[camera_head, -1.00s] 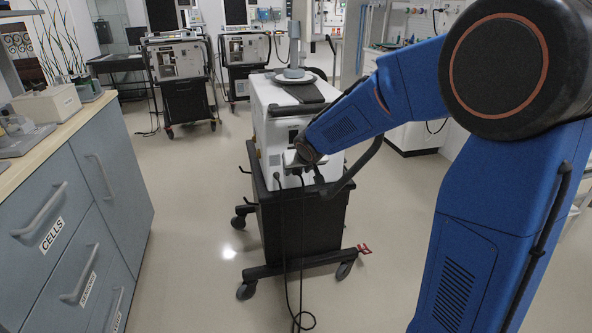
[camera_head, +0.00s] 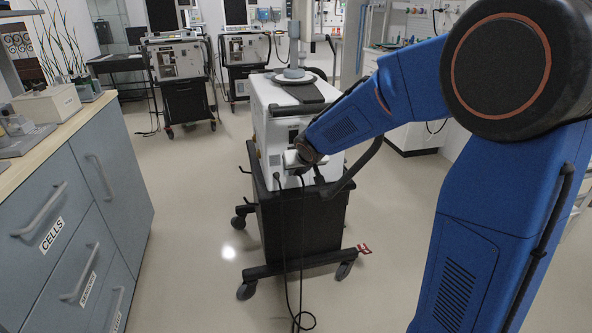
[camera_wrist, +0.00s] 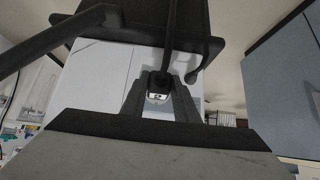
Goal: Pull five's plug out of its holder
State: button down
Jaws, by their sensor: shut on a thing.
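My gripper (camera_wrist: 158,100) is shut on a dark plug (camera_wrist: 160,80), seen between its two fingers in the wrist view. A pale end with small dark marks faces the camera there, and a black cable runs up from the plug in the picture. In the head view my gripper (camera_head: 298,160) is at the near side of the white ventilator (camera_head: 275,125), just above the black cart's top. Two black cables (camera_head: 301,235) hang down the cart's front. The holder is not clearly visible, so I cannot tell whether the plug touches it.
The black wheeled cart (camera_head: 300,225) carries the ventilator and has a handle bar close to my arm. A blue-grey drawer cabinet (camera_head: 105,200) stands at the left. More ventilators (camera_head: 178,60) stand at the back. Floor is clear between cabinet and cart.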

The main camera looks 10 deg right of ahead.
jog(key=shift+s, duration=0.2)
jog(key=shift+s, duration=2.25)
